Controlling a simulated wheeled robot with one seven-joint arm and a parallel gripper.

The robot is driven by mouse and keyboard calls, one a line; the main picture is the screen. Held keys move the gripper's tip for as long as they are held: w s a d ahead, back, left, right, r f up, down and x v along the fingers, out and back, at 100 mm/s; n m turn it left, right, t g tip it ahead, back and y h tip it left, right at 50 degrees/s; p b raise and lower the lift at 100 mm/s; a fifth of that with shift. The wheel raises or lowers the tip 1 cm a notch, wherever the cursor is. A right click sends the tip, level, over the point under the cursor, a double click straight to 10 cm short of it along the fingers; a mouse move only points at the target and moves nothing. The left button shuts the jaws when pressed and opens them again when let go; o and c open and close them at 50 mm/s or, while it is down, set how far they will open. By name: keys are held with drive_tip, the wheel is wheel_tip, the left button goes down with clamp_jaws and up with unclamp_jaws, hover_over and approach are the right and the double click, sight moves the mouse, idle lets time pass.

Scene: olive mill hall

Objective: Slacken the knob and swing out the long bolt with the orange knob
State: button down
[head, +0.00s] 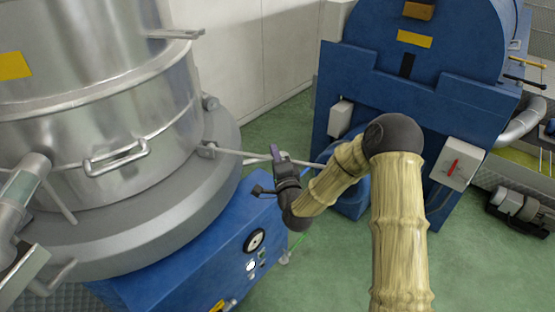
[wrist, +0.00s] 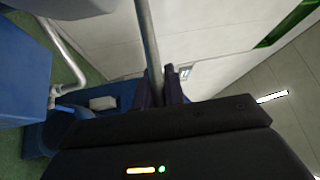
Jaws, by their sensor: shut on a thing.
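The long bolt (head: 237,152) is a thin pale metal rod. It sticks out roughly level from a lug (head: 207,151) on the rim of the steel vessel (head: 120,130), pointing right, away from the wall. My gripper (head: 276,155) is at its outer end, shut on it. In the wrist view the bolt (wrist: 148,40) runs down from the top edge to between the dark fingers of my gripper (wrist: 158,90). The orange knob cannot be made out in either view; the gripper may hide it.
A blue base with a gauge (head: 254,240) stands below the vessel. A large blue machine (head: 400,90) stands behind my arm, with a grey switch box (head: 459,163) on it. The vessel's handle (head: 116,158) projects left of the lug. Green floor (head: 320,260) is open at front right.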

drive_tip(key=shift+r, duration=0.1)
drive_tip(key=c, duration=1.5)
unclamp_jaws()
drive_tip(key=b+v, duration=0.2)
drive_tip(key=v, duration=1)
drive_tip(key=shift+b, duration=0.35)
